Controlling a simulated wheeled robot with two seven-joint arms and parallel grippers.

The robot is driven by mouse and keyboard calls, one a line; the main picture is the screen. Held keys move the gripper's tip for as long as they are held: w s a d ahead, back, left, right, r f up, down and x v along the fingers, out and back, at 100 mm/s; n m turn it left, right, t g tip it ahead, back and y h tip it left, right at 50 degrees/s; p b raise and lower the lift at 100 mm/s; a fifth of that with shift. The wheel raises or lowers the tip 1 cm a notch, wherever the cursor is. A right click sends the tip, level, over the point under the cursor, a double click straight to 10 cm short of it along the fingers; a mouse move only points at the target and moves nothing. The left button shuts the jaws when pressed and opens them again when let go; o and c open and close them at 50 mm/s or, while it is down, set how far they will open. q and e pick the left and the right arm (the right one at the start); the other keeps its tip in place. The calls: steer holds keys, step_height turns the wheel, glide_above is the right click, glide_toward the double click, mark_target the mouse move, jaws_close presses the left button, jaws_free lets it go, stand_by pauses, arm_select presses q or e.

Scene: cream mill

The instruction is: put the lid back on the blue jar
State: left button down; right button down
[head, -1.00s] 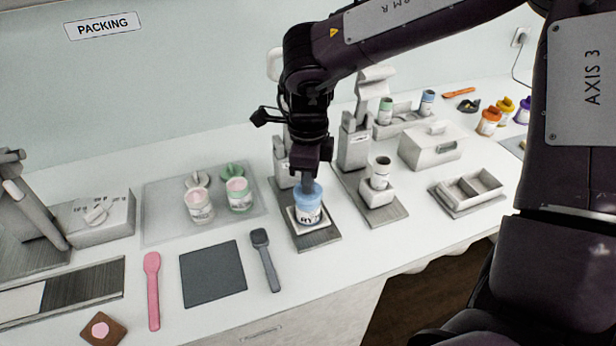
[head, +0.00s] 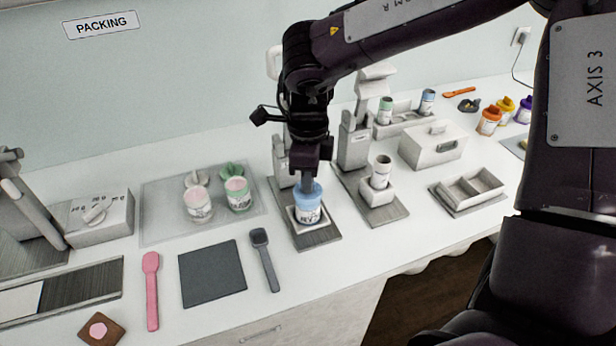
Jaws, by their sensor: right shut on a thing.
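The blue jar (head: 308,214) stands upright on a small pale plate on a grey stand (head: 320,237) near the middle of the counter. A blue lid (head: 307,192) is at the jar's mouth. My right gripper (head: 308,180) points straight down over the jar and is shut on the lid; the fingertips are partly hidden. I cannot tell whether the lid is fully seated. My left gripper is not in view.
Two pink-filled jars (head: 199,205) stand on a clear mat to the left, lids behind them. A dark spatula (head: 264,258) and a dark mat (head: 212,274) lie front left. A second stand with a white jar (head: 380,172) is close on the right.

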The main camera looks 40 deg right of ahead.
steer(key=shift+f+b, duration=0.6)
steer(key=shift+b, duration=0.15)
stand_by(1.3)
steer(key=c, duration=1)
jaws_free()
steer(key=shift+r+p, duration=1.7)
steer(key=shift+r, duration=0.6)
jaws_close()
